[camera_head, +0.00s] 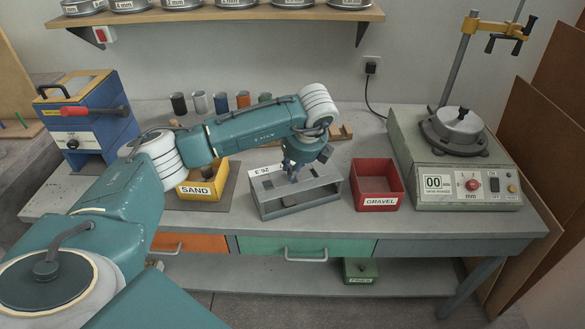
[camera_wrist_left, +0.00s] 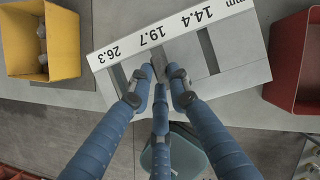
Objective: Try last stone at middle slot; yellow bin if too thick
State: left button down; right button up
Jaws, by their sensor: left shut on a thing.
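The slotted grey gauge (camera_head: 300,208) stands on the bench, with slots marked 26.3, 19.7 and 14.4 mm along its white label strip (camera_wrist_left: 170,32). My left gripper (camera_head: 293,172) is over the gauge top. In the left wrist view its three blue fingers (camera_wrist_left: 160,88) close near the 19.7 middle slot, shut on a small grey stone (camera_wrist_left: 148,71) that is mostly hidden; I cannot tell how deep it sits. The yellow bin (camera_head: 201,194), labelled SAND, stands left of the gauge; pale stones show inside it in the left wrist view (camera_wrist_left: 62,72).
A red GRAVEL bin (camera_head: 377,184) stands right of the gauge. A sieve shaker (camera_head: 455,165) fills the bench's right end; a blue machine (camera_head: 85,118) is at the left. Several coloured cups (camera_head: 221,102) line the back. A shelf of sieves (camera_head: 215,15) hangs above.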

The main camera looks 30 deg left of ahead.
pick_arm(q)
jog(key=c, duration=1.6)
grip_release()
jog(key=shift+o, duration=0.2)
jog(key=v, duration=1.2)
